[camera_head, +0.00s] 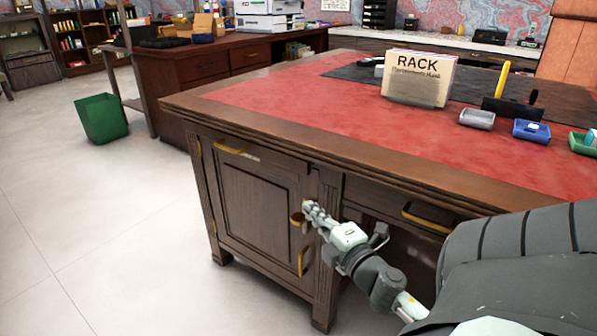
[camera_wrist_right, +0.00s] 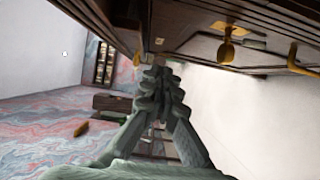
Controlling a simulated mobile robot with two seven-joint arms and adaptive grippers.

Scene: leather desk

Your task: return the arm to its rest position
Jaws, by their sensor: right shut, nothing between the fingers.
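My right arm comes in from the lower right in the head view. Its gripper (camera_head: 308,208) is shut and empty, in front of the desk's side near the corner post and the brass handles. In the right wrist view the closed fingers (camera_wrist_right: 159,75) point ahead with nothing between them, below the desk's dark wooden side (camera_wrist_right: 190,20). Whether the fingers touch the desk front cannot be told. My left gripper is not in either view.
The wooden desk (camera_head: 300,150) has a red leather top. It carries a RACK holder (camera_head: 419,77), small trays (camera_head: 477,119) and a pen stand. Brass handles (camera_head: 303,262) stick out near my right gripper. A green bin (camera_head: 101,118) stands on the open floor at left.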

